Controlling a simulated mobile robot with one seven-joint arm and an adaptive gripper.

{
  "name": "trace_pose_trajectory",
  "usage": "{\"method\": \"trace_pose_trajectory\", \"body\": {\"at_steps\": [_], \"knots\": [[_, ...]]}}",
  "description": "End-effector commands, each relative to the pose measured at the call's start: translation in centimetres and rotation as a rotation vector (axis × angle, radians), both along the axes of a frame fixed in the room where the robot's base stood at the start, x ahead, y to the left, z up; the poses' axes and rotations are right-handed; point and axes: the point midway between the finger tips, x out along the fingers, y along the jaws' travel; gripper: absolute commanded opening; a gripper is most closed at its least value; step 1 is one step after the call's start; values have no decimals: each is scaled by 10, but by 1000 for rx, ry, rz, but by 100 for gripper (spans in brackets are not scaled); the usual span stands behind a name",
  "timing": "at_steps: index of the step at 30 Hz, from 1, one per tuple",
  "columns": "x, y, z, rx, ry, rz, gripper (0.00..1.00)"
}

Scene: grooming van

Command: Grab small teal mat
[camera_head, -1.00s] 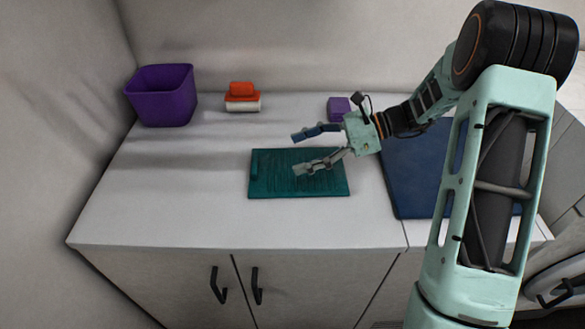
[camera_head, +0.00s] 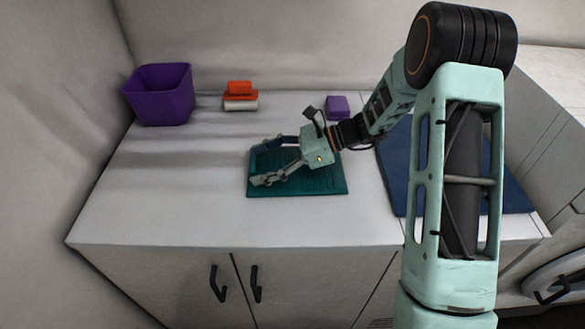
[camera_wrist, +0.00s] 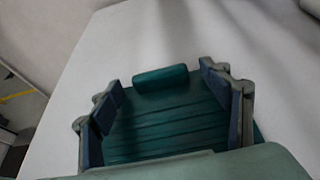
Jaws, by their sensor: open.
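The small teal mat (camera_head: 315,182) lies flat on the white counter, with ribs across its surface and a raised roll along its left edge. In the wrist view the mat (camera_wrist: 165,120) shows between my fingers, with the raised roll (camera_wrist: 160,79) just beyond the fingertips. My gripper (camera_head: 257,166) is open over the left half of the mat, with its fingers pointing left toward the roll.
A purple bin (camera_head: 160,95) stands at the back left. An orange and white brush-like item (camera_head: 240,97) and a purple block (camera_head: 338,107) stand along the back. A larger blue mat (camera_head: 398,165) lies to the right, partly behind my arm. The counter's front left is clear.

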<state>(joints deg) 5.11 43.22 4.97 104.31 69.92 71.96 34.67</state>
Motion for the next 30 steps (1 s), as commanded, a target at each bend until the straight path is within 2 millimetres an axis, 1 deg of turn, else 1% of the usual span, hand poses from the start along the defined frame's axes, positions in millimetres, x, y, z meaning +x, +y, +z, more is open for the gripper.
{"method": "trace_pose_trajectory", "body": {"at_steps": [1,2,13,23,28,30], "knots": [[0,0,0,0,0,0,69],[0,0,0,0,0,0,66],[0,0,0,0,-1,0,25],[0,0,4,1,-2,0,24],[1,-1,19,1,-3,-1,24],[1,-1,31,2,-6,0,24]]}}
